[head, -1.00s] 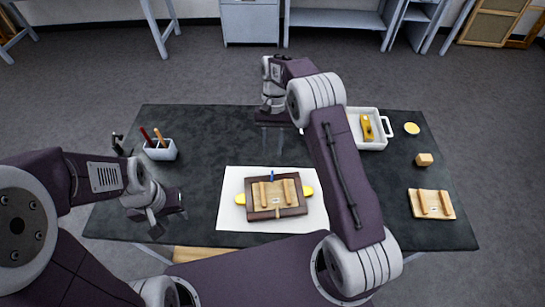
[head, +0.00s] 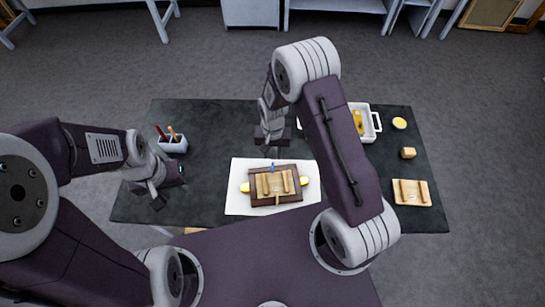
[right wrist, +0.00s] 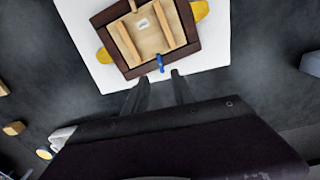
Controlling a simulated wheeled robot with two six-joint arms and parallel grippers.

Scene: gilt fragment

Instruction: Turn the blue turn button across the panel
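The panel (head: 272,195) is a dark brown frame with a light wooden back (head: 268,184) and two wooden bars, lying on a white sheet (head: 237,205). The small blue turn button (head: 273,167) sits at the frame's far edge; the right wrist view shows it (right wrist: 160,63) upright across the frame's rim. My right gripper (head: 271,150) is just beyond the button, pointing down. In the right wrist view its two fingers (right wrist: 161,82) are apart, with nothing between them, close to the button. My left gripper (head: 166,190) hangs over the table's left side; its finger gap is unclear.
Yellow pieces (head: 245,187) stick out on both sides under the frame. A pen holder (head: 173,145) stands at the back left. A white tray (head: 377,121), a yellow disc (head: 399,123), a wooden block (head: 408,153) and another wooden board (head: 412,199) are on the right.

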